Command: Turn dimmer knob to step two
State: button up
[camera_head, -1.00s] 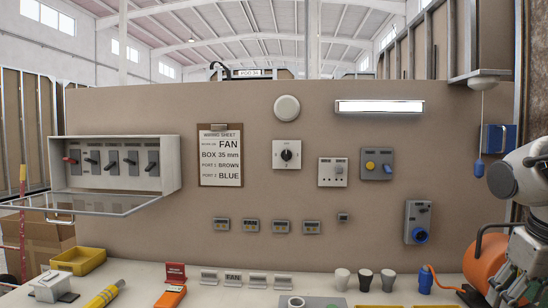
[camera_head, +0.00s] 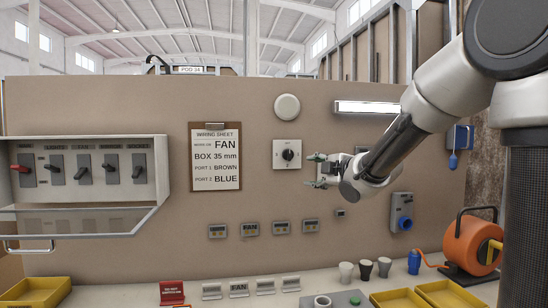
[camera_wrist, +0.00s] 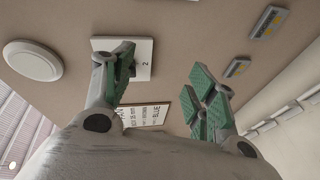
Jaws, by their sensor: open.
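The dimmer is a white square plate (camera_head: 279,163) with a round black knob (camera_head: 288,155), mounted on the brown wall panel right of the wiring sheet. The knob's pointer is too small to read. My gripper (camera_head: 317,171) is open and empty, just right of the plate and slightly lower in the head view, its green-padded fingers pointing left. The fingers look apart from the knob. In the wrist view the plate (camera_wrist: 144,66) with a printed "2" is partly behind one finger of my gripper (camera_wrist: 165,84), and the knob is hidden there.
A wiring sheet (camera_head: 216,157) hangs left of the dimmer, and a round white fitting (camera_head: 287,107) is above it. Several small labelled modules (camera_head: 250,229) are below. An open breaker box (camera_head: 90,175) juts out at left. The workbench holds yellow trays (camera_head: 37,291) and cups (camera_head: 366,270).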

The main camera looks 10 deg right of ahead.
aim_at(291, 156)
jog(key=w+a+r+n, duration=0.1)
jog(key=w+a, duration=0.1)
jog(key=w+a+r+n+y, duration=0.1)
jog(key=w+r, duration=0.1)
jog(key=w+a+r+n+t+y, duration=0.1)
jog(key=w+a, duration=0.1)
jog(key=w, duration=0.1)
jog(key=shift+a+r+n, duration=0.15)
jog(key=shift+a+n, duration=0.2)
jog(key=shift+n, duration=0.05)
jog(key=shift+c, duration=0.2)
jog(key=c, duration=1)
